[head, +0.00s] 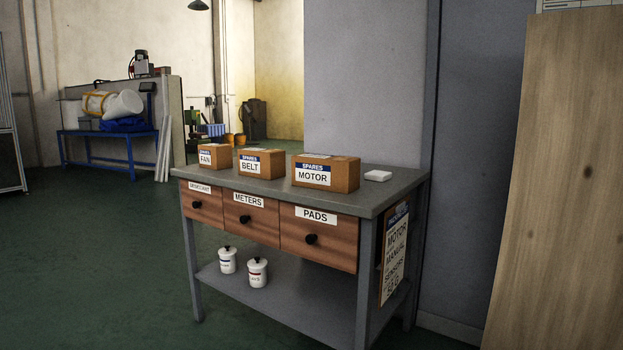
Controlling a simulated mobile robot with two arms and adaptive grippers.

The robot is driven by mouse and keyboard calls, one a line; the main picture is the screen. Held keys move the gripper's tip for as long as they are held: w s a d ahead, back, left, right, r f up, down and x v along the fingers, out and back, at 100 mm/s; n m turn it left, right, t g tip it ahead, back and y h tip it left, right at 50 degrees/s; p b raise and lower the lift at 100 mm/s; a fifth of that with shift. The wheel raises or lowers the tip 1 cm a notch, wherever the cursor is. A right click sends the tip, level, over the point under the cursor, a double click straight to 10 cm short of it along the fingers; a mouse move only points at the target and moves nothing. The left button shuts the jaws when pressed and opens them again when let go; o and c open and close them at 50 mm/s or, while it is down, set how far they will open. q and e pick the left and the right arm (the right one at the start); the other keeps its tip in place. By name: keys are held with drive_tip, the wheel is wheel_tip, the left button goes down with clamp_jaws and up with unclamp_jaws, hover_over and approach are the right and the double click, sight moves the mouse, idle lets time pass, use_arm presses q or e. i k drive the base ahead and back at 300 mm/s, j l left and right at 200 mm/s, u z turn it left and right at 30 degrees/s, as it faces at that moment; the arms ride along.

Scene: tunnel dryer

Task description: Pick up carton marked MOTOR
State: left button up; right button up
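The carton marked MOTOR (340,175) is a brown cardboard box with a blue-and-white SPARES label on its front. It stands upright on the right part of the grey workbench top (390,196). It is the largest of the cartons in a row there. The BELT carton (272,165) stands to its left, with a small gap between them. The smaller FAN carton (226,157) is farther left. Neither of my grippers shows in the head view.
A wooden panel (560,180) stands at right. Green floor (90,260) is open at left.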

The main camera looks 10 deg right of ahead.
sight(331, 173)
drive_tip(key=i+l+u, duration=0.15)
drive_tip(key=i+l, duration=0.6)
drive_tip(key=l, duration=0.15)
